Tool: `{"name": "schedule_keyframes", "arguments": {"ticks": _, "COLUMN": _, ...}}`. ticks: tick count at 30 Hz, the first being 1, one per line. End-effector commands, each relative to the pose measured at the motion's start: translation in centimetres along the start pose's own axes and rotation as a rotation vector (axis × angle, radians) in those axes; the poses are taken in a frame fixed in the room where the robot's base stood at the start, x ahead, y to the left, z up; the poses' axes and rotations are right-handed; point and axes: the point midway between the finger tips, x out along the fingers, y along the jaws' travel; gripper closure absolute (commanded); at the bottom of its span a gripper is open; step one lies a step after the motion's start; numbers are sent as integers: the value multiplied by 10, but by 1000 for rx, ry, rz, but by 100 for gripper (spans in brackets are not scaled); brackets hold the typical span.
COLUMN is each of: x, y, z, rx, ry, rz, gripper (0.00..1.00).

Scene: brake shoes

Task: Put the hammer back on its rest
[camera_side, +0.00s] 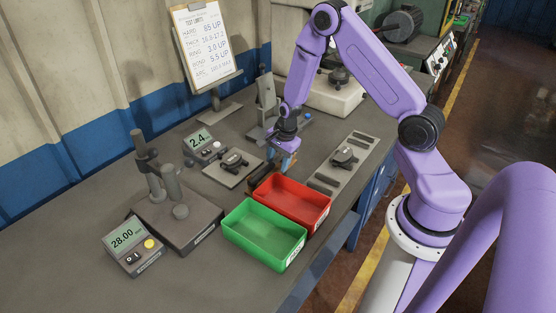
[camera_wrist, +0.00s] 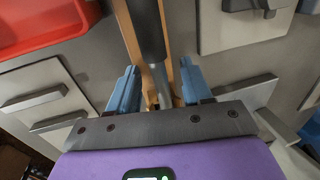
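My gripper (camera_side: 281,156) points down just behind the red bin in the side view. In the wrist view its two blue fingers (camera_wrist: 157,88) stand apart, with a gap on each side of what lies between them. The hammer (camera_wrist: 151,30), with a dark grey grip and a thinner, lighter shaft, runs between the fingers. It lies along two orange-brown wooden strips, which look like its rest (camera_wrist: 131,38). In the side view the brown rest (camera_side: 256,184) shows beside the red bin, partly hidden. The hammer head is not clearly visible.
The red bin (camera_side: 318,213) and green bin (camera_side: 232,237) stand in front. A grey plate with slots (camera_side: 325,178) lies to the right, and a gauge plate (camera_side: 222,174) with a dark part to the left. A stand with a heavy base (camera_side: 160,235) is at front left.

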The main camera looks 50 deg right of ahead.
Motion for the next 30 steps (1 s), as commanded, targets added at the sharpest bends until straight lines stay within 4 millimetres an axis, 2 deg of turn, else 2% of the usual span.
{"name": "schedule_keyframes", "arguments": {"ticks": 5, "x": -2, "y": 0, "z": 0, "rx": 0, "ry": 0, "rz": 0, "gripper": 50}}
{"name": "schedule_keyframes", "arguments": {"ticks": 11, "x": -18, "y": -1, "z": 0, "rx": -1, "ry": 0, "rz": -2, "gripper": 50}}
{"name": "schedule_keyframes", "arguments": {"ticks": 30, "x": -107, "y": -1, "z": 0, "rx": 0, "ry": 0, "rz": -5, "gripper": 50}}
